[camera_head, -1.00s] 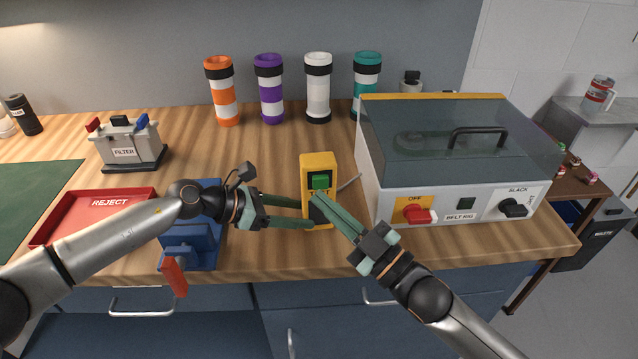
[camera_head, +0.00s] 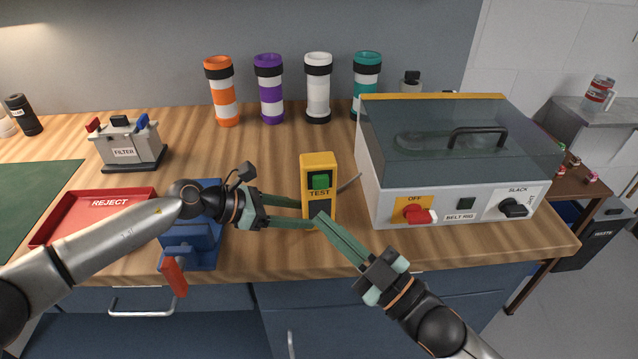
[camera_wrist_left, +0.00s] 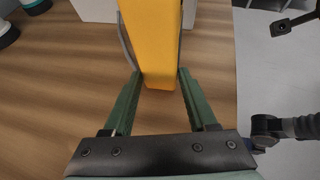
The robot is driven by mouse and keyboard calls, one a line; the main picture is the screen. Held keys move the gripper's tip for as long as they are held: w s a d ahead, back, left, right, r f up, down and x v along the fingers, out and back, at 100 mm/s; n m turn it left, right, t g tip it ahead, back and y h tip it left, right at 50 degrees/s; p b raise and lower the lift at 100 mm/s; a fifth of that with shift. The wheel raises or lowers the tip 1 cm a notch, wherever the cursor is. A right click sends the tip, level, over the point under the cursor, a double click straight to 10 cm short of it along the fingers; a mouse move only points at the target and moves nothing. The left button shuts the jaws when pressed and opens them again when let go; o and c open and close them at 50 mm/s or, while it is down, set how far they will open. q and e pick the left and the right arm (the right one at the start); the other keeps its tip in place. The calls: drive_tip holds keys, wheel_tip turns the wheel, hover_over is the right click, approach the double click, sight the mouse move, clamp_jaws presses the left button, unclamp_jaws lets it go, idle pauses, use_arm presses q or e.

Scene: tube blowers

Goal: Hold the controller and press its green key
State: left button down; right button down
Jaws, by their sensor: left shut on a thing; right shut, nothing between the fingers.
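The yellow controller (camera_head: 319,164) stands upright on the table, left of the belt rig. Its green key (camera_head: 320,181) faces me, with the word TEST below it. My left gripper (camera_head: 306,213) is shut on the controller's lower part from the left. In the left wrist view the controller (camera_wrist_left: 155,45) shows between the green fingers (camera_wrist_left: 158,86). My right gripper (camera_head: 319,217) is shut and empty. Its fingertips are in front of the controller's lower part, below the green key; I cannot tell whether they touch it.
The belt rig (camera_head: 387,207) with a red OFF switch (camera_head: 420,215) stands to the right. A blue vise-like block (camera_head: 205,255) and a red REJECT tray (camera_head: 72,215) are at the left. Several coloured tubes (camera_head: 269,90) stand at the back. The table between tubes and controller is clear.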

use_arm(q)
drive_tip(key=shift+c, duration=0.6)
unclamp_jaws()
